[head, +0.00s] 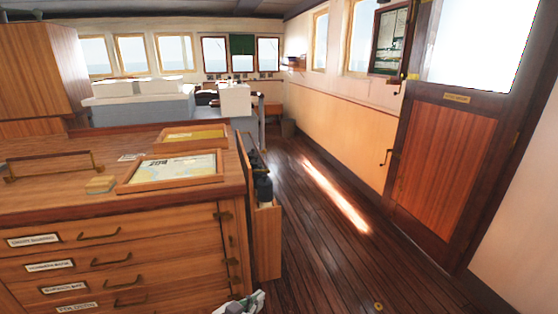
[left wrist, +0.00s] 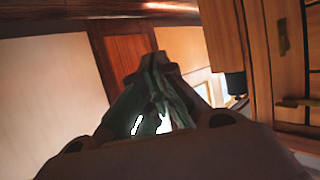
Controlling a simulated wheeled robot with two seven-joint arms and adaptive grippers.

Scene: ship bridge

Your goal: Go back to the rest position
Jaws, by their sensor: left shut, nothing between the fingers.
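My left gripper (head: 241,303) shows only in part at the bottom edge of the head view, low in front of the wooden chest of drawers (head: 120,262), near its right front corner. In the left wrist view the left gripper (left wrist: 157,66) has its dark fingertips together, with nothing held between them. The chest's drawer fronts (left wrist: 290,60) stand at the right of that view, apart from the fingers. My right gripper is in neither view.
Two framed charts (head: 172,168) and a small wooden block (head: 100,185) lie on the chest top. A narrow wooden bin (head: 267,240) stands at its right side. The plank floor (head: 330,240) is clear up to the closed wooden door (head: 447,160).

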